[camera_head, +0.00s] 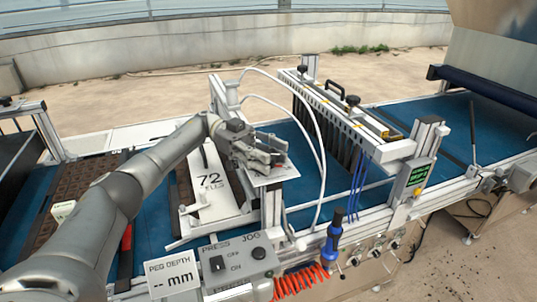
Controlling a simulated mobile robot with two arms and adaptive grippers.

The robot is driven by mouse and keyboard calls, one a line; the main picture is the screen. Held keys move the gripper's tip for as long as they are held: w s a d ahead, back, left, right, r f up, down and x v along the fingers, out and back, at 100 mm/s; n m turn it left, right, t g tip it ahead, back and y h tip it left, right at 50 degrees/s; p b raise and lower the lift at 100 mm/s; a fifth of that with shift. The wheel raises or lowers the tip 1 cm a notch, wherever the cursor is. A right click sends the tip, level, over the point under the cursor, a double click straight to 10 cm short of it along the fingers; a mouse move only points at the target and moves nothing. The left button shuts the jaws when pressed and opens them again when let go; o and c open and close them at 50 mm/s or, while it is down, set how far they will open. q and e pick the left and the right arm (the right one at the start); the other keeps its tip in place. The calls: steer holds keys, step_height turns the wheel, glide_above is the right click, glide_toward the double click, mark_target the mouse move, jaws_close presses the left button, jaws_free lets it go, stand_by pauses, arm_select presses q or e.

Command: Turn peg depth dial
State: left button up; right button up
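My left gripper (277,156) reaches in from the left and sits over a small white plate (279,176) on top of the press frame. Its fingers point right, with a small red spot beside their tips. I cannot tell whether they are open or grip anything. No peg depth dial shows clearly; the gripper covers part of the plate. A white sign (172,277) at the front reads "PEG DEPTH -- MM". My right gripper is not in view.
A grey control box (239,265) with an off/on switch and a black knob stands in front. A white frame with hoses (322,150) stands right.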

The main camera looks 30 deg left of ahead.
arm_select(q)
steer(key=o, duration=0.4)
steer(key=shift+d, duration=0.1)
step_height(320, 180, up, 10)
stand_by(0.4)
stand_by(0.3)
